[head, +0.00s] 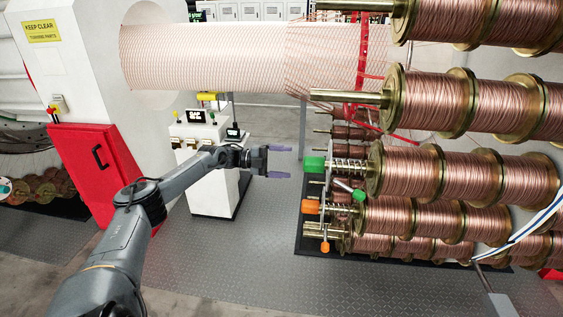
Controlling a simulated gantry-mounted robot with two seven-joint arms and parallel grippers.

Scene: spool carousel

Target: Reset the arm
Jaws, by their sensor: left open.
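My left gripper (280,161) is at the end of a dark grey arm that comes in from the lower left. It is open and empty, its two purple-grey fingers apart and pointing right. It is in the air left of a green knob (314,164) on the end of a spring-loaded spool shaft, and apart from it. My right gripper does not show.
Copper wire spools (410,175) in several rows fill the right side. An orange knob (311,207) sits below the green one. A white cabinet (215,190) stands behind my left arm, a red panel (97,170) farther left. Grey floor (265,240) is clear.

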